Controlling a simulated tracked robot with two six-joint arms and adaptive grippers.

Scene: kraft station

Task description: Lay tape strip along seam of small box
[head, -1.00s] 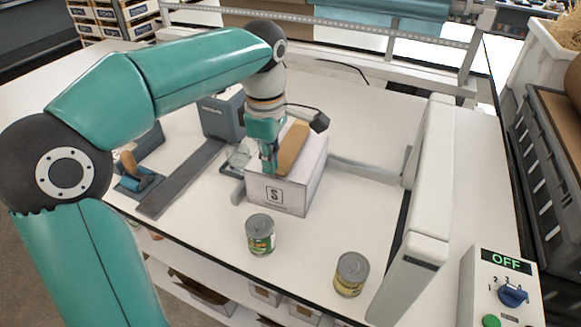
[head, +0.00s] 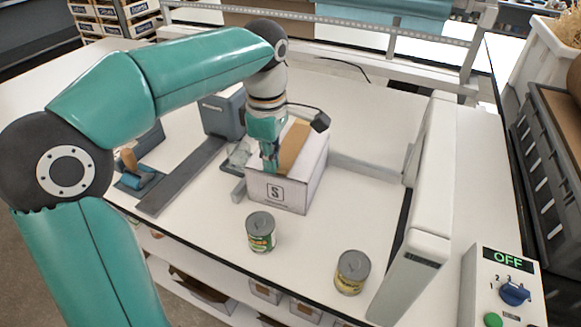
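The small box (head: 278,194) is white with an "S" on its front face and stands upright on the white table. A brown tape strip (head: 293,143) lies along the middle of its top. My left gripper (head: 270,168) points down at the box's top near its front edge, left of the strip. It appears to touch or nearly touch the top. Its fingertips are small and partly hidden, so I cannot tell whether they are open or shut. My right gripper is out of view.
Two cans stand in front of the box, one (head: 261,232) close to it and one (head: 351,272) farther right. A tape dispenser (head: 138,174) lies at the left. A long white guard (head: 420,200) and a control box (head: 505,290) reading OFF stand at the right.

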